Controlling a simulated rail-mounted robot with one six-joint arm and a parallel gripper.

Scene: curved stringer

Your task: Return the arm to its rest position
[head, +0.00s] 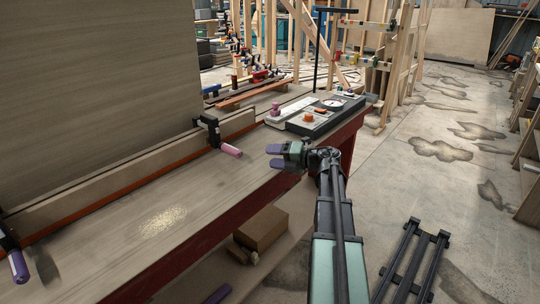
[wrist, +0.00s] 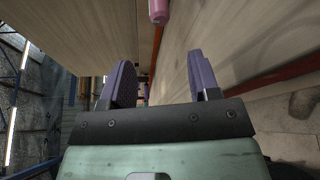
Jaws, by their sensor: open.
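My gripper (head: 274,156) is over the workbench (head: 130,226) near its front edge in the head view, with its purple fingers pointing left. In the wrist view my gripper (wrist: 158,84) has its two purple fingers spread apart with nothing between them. My arm reaches in from the lower right of the head view. A clamp with a pink handle (head: 231,150) sits on the curved wooden strip (head: 148,163), left of my gripper and apart from it. The pink handle (wrist: 159,11) also shows at the top of the wrist view, beyond the fingertips.
A second clamp with a purple handle (head: 19,266) is at the left end of the strip. A dark case (head: 328,112) with an orange knob lies on the bench behind my gripper. A cardboard box (head: 262,228) is below the bench. The floor at right is mostly open.

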